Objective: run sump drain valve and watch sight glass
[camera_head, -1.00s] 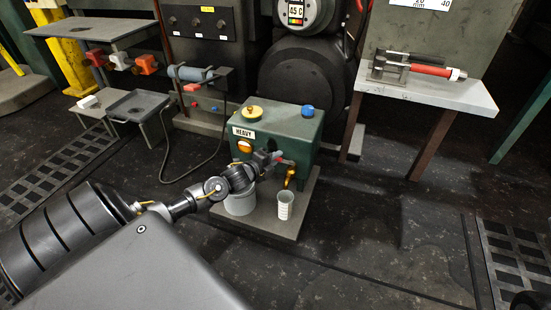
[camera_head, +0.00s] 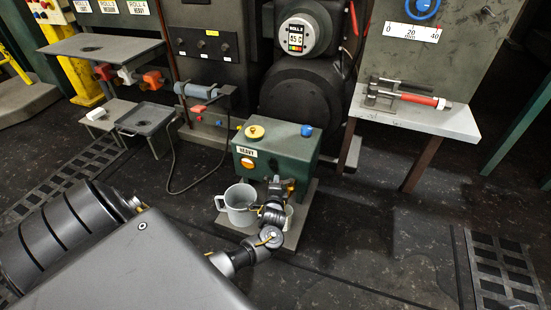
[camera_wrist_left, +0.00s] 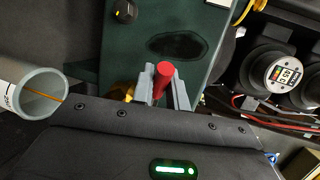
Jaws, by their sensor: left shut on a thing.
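The green sump tank (camera_head: 290,150) has a HEAVY label and a round orange sight glass (camera_head: 248,163) on its front. My left gripper (camera_head: 281,184) is at the lower right of the tank's front, at the drain valve. In the left wrist view its fingers (camera_wrist_left: 163,88) are shut on the valve's red handle (camera_wrist_left: 164,72). Brass of the valve (camera_wrist_left: 129,92) shows beside them. A white graduated cup (camera_head: 289,211) is mostly hidden behind my gripper; its open rim shows in the wrist view (camera_wrist_left: 42,94). My right gripper is not in view.
A grey jug (camera_head: 238,207) stands on the base plate (camera_head: 233,232) left of my gripper. A yellow cap (camera_head: 255,132) and a blue cap (camera_head: 307,130) top the tank. A side table (camera_head: 440,120) holds a red-handled tool.

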